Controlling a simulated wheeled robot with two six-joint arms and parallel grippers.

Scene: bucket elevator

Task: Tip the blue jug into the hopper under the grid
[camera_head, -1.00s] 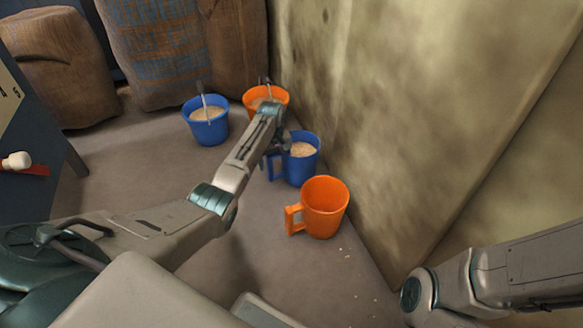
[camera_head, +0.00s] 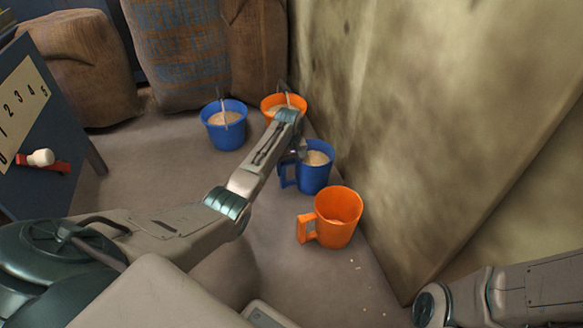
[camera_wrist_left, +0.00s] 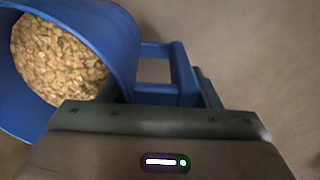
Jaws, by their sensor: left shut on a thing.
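The blue jug (camera_head: 317,180) is upright with pale grain inside, near the wall in the head view. In the left wrist view, the jug (camera_wrist_left: 122,50) fills the upper left, with brown grain and its square handle (camera_wrist_left: 163,94) visible. My left gripper (camera_head: 297,152) is shut on the jug at its handle; the fingertips are mostly hidden. I cannot tell whether the jug touches the floor. My right arm shows at the lower right, but its gripper is out of view. No hopper or grid shows.
An orange jug (camera_head: 340,215) stands just in front of the blue jug. A blue bucket (camera_head: 226,137) and an orange bucket (camera_head: 270,103) with grain stand behind. Sacks (camera_head: 180,50) line the back. A numbered panel (camera_head: 25,105) is at left; a bare wall (camera_head: 420,120) closes the right.

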